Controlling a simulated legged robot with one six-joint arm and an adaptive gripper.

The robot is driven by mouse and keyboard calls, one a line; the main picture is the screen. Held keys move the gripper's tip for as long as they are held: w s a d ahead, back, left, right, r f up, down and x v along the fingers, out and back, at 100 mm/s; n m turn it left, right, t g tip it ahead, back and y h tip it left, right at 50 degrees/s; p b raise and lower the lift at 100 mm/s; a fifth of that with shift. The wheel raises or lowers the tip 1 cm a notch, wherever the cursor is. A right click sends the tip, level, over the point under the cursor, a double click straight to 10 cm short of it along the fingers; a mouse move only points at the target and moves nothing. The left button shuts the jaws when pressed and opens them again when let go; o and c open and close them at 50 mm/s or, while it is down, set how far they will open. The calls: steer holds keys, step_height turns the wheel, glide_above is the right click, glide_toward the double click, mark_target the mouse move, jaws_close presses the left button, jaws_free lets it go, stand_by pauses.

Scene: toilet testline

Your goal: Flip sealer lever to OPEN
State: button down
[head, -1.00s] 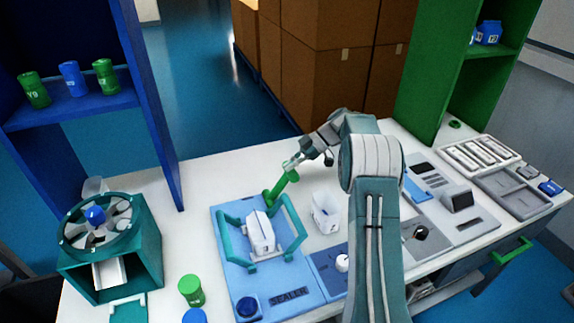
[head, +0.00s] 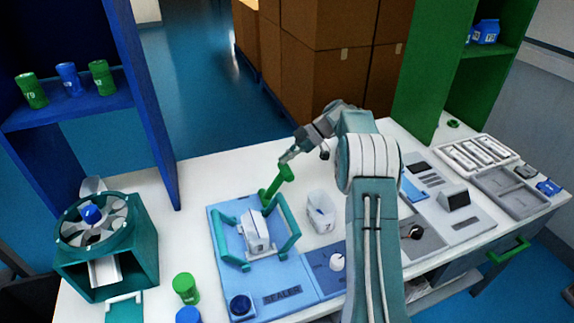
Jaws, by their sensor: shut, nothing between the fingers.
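The sealer (head: 262,278) is a light blue base on the white bench, with a teal frame (head: 219,243) around a white block (head: 256,232). Its green lever (head: 275,184) stands at the back of the base and leans up to the right. My gripper (head: 286,158) comes from the right, behind my arm's grey wrist. It is shut and empty, with its tips just above the lever's top end. I cannot tell whether they touch it.
A white bin (head: 320,213) stands right of the sealer. A teal fan unit (head: 105,245) and green canister (head: 186,288) are at left. A blue shelf (head: 70,113) rises at the left, a green one (head: 425,75) at the right. My arm hides part of the bench.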

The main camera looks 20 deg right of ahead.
steer(key=d+r, duration=0.2)
steer(key=d, duration=0.4)
steer(key=shift+d, duration=0.4)
steer(key=shift+w+a+r, duration=0.1)
steer(key=s+a+r+m+t+h, duration=0.1)
steer(key=s+a+r+m+h, duration=0.65)
steer(key=s+a+r, duration=0.6)
steer(key=s+a+f+m+t+h, duration=0.1)
steer(key=s+m, duration=0.4)
steer(key=s, duration=0.7)
steer(key=s+a+f+m+t+h, duration=0.2)
steer(key=s+m, duration=0.3)
steer(key=s, duration=0.7)
steer(key=shift+f+t, duration=0.5)
steer(key=shift+t, duration=0.3)
steer(key=shift+m+h, duration=0.25)
